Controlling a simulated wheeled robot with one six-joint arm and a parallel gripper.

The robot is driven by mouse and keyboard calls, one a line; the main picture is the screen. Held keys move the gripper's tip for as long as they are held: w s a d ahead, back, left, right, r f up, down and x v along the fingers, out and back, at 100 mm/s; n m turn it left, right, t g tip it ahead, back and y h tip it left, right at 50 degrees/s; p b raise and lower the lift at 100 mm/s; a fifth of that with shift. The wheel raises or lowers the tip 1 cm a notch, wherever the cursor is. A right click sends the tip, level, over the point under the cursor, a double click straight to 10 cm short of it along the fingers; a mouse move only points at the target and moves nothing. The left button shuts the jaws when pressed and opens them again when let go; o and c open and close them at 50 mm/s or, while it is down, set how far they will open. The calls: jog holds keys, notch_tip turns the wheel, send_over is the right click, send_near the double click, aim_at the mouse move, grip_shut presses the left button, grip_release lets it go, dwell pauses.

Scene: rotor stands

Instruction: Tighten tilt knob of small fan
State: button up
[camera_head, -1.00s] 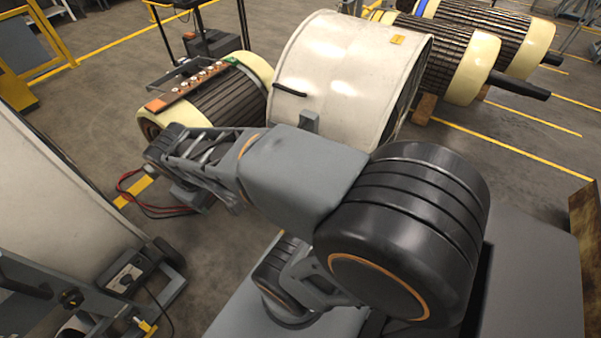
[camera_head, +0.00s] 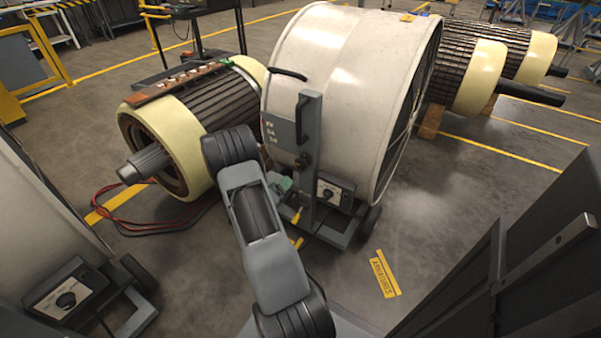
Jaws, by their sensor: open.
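A large white drum fan (camera_head: 340,75) stands in the middle on a grey wheeled frame. A grey upright bracket (camera_head: 309,115) runs up its side, and a small dark round knob (camera_head: 302,161) sits on the bracket. A control box with a dial (camera_head: 329,193) is low on the frame. A second white drum fan (camera_head: 40,220) is cut off at the left edge; its control box (camera_head: 66,299) shows. I cannot tell which is the small fan. My arm rises from the bottom, left of the knob; my gripper cannot be made out, perhaps hidden behind the arm.
A rotor (camera_head: 175,130) with cream end rings lies left of the middle fan, red cables (camera_head: 150,222) on the floor below it. More rotors (camera_head: 475,75) lie behind right. A dark panel (camera_head: 530,250) fills the lower right.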

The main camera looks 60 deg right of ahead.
aim_at(300, 165)
jog(key=d+b, duration=0.1)
jog(key=d, duration=0.3)
jog(key=d+b, duration=0.1)
jog(key=d, duration=0.4)
jog(key=d+b, duration=0.1)
jog(key=d, duration=0.3)
jog(key=shift+d+f, duration=0.3)
jog(key=shift+d, duration=0.05)
jog(key=shift+c, duration=0.2)
jog(key=c, duration=0.9)
